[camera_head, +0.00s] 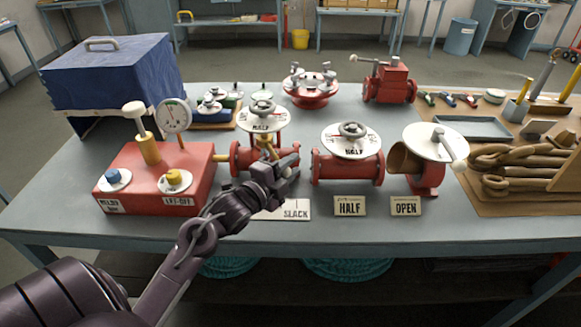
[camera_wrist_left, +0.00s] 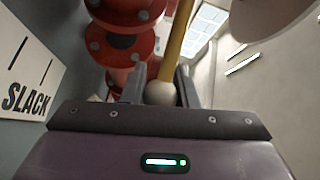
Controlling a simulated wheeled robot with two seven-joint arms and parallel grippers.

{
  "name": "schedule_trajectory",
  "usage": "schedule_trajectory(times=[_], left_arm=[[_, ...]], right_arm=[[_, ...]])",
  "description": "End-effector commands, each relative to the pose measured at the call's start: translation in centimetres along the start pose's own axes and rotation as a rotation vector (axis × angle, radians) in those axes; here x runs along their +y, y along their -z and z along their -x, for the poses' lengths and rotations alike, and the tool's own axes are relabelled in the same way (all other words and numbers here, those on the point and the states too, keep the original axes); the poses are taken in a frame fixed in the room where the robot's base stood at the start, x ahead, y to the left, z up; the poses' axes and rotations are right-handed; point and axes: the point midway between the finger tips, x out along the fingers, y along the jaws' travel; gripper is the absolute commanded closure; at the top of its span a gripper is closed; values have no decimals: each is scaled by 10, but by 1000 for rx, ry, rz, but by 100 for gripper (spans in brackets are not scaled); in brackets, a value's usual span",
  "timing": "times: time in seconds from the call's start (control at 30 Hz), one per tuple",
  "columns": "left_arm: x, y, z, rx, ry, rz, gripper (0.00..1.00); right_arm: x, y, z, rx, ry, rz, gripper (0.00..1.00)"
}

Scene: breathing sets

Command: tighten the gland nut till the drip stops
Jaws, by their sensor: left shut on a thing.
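The left red valve (camera_head: 240,157) stands behind the "SLACK" card (camera_head: 295,209). Brass-coloured parts (camera_head: 264,141) show on its neck under a white dial marked "HALF" (camera_head: 262,122). My left gripper (camera_head: 284,172) is in front of this valve. In the left wrist view its fingers (camera_wrist_left: 160,90) are shut on a yellow handle (camera_wrist_left: 175,45), around its pale round end (camera_wrist_left: 160,93). The handle runs up beside the red flanges (camera_wrist_left: 125,45). The gripper and forearm hide part of the valve's front. I cannot make out the gland nut clearly, nor any drip. My right gripper is out of view.
A red pump box (camera_head: 158,180) with a gauge stands left of the valve. A second red valve (camera_head: 345,168) stands close to the right, behind a "HALF" card (camera_head: 349,206). A third valve with a white disc (camera_head: 432,143) is further right. Ropes (camera_head: 520,160) lie at the right.

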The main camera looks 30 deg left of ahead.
Motion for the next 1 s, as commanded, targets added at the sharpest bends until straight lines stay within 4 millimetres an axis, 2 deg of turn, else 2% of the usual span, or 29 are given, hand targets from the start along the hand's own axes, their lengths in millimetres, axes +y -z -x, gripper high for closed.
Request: schedule_trajectory(times=[0.33, 0.7, 0.73, 0.87, 1.0], left_arm=[[1, -10, 19, 164, -36, -13, 100], [0, -10, 21, 183, -38, -9, 100], [0, -10, 21, 183, -39, -9, 70], [0, -10, 21, 182, -38, -9, 53], [0, -10, 21, 182, -37, -9, 52]], right_arm=[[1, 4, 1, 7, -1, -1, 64], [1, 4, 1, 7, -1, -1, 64], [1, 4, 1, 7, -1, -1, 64], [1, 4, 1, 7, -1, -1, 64], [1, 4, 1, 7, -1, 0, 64]])
